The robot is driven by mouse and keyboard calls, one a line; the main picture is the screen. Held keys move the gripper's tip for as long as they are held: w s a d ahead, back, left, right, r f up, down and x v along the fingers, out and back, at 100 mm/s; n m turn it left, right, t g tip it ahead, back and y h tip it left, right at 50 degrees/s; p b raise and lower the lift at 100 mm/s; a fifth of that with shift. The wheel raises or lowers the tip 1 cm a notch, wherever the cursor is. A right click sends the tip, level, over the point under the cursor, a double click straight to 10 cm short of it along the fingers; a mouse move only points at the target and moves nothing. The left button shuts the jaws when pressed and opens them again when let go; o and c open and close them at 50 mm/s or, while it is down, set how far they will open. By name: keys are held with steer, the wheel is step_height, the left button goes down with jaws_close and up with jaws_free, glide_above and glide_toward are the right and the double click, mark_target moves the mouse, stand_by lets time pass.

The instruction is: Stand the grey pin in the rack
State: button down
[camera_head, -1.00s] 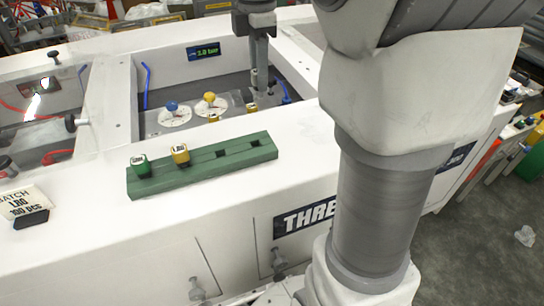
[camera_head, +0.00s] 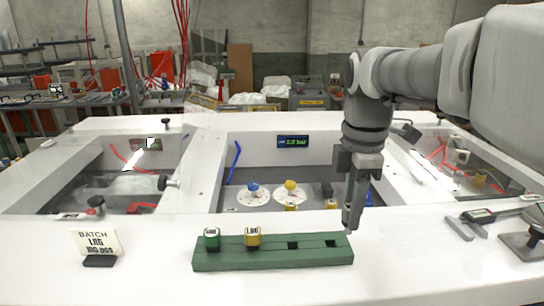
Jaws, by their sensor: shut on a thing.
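The green rack (camera_head: 272,259) lies on the white front ledge. A green-capped pin (camera_head: 212,239) and a yellow-capped pin (camera_head: 253,236) stand in its left half. Two square holes in its right half are empty. My gripper (camera_head: 352,205) points down, its tips just above and behind the rack's right end in the picture. It is shut on the grey pin (camera_head: 348,218), which is hard to tell from the grey fingers; its lower end shows near the rack's back right corner. Whether it touches the rack I cannot tell.
Behind the rack is a recessed bay with a blue knob (camera_head: 253,189), a yellow knob (camera_head: 291,187) and small yellow-topped pieces. A batch sign (camera_head: 98,245) stands left of the rack. A caliper (camera_head: 478,216) lies at right. The ledge between is clear.

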steer(key=shift+w+a+f, duration=0.85)
steer(key=shift+a+f, duration=0.05)
steer(key=shift+a, duration=0.2)
steer(key=shift+f, duration=1.95)
steer(key=shift+f, duration=0.15)
steer(key=c, duration=0.6)
jaws_free()
